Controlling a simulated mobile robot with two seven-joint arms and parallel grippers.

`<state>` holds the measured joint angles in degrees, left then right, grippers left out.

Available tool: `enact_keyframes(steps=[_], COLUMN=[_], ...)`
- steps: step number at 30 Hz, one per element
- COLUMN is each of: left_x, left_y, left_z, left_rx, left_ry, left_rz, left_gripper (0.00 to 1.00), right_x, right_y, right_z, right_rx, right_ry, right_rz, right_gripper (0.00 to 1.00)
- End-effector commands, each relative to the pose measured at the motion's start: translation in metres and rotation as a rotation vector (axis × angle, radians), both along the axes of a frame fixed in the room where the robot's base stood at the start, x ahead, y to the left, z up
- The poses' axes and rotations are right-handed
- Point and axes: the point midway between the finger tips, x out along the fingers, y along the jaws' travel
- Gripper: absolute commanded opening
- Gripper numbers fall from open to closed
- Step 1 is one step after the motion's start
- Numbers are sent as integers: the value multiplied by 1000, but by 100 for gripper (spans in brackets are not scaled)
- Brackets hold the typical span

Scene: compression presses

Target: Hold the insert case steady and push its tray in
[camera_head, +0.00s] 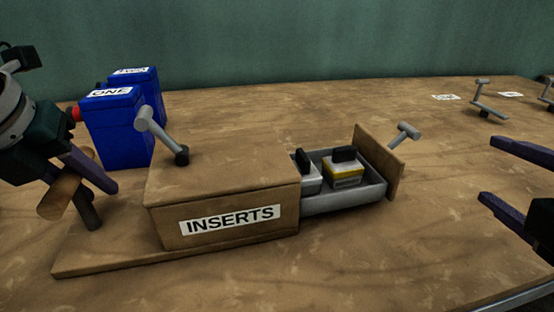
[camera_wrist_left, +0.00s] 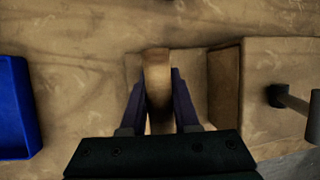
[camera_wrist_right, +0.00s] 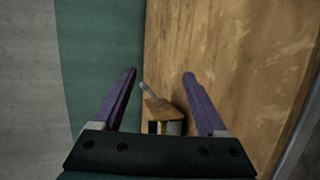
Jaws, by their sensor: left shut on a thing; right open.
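The insert case (camera_head: 222,188) is a brown wooden box labelled "INSERTS" on a base board. Its grey tray (camera_head: 345,199) sticks out at the right, holding two blocks with black tops. The tray's wooden front panel (camera_head: 378,163) carries a grey T-shaped handle (camera_head: 404,134). My left gripper (camera_head: 92,195) is shut on the wooden grip (camera_head: 62,192) of a post at the base board's left end; this grip also shows between the fingers in the left wrist view (camera_wrist_left: 157,82). My right gripper (camera_head: 487,168) is open and empty, right of the tray and apart from it. The front panel (camera_wrist_right: 160,108) shows between its fingers in the right wrist view.
Two blue boxes (camera_head: 118,130), the front one labelled "ONE", stand behind the case at the left. A grey lever (camera_head: 160,135) rises at the case's back left. More grey levers (camera_head: 487,102) and white labels (camera_head: 445,97) are at the back right. The table right of the tray is clear.

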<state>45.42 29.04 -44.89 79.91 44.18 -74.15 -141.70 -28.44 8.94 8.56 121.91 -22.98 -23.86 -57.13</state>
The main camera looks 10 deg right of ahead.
Motion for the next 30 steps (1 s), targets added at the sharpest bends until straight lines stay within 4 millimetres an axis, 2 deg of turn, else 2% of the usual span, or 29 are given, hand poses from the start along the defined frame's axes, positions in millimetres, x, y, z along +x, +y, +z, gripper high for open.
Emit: enact_keyframes(steps=[2,6,9,12,15,20,30], left_x=[-1,-1,-1,-1,-1,-1,-1], left_y=[1,1,1,1,1,1,1], left_z=[-1,-1,-1,-1,-1,-1,-1], left_rx=[2,2,2,2,2,2,2], left_ry=[3,3,3,3,3,3,3], left_rz=[2,2,2,2,2,2,1], left_gripper=[0,0,0,0,0,0,0], right_x=[8,16,17,16,16,26,79], right_y=[-7,0,11,21,27,31,34], right_z=[8,12,7,0,-4,-5,-4], right_rx=[-302,-795,-1051,-1220,-1311,-1344,-1340], right_ry=[-28,-51,-59,-70,-77,-84,-84], right_rz=[82,243,342,417,458,474,471], right_gripper=[75,75,75,75,75,75,75])
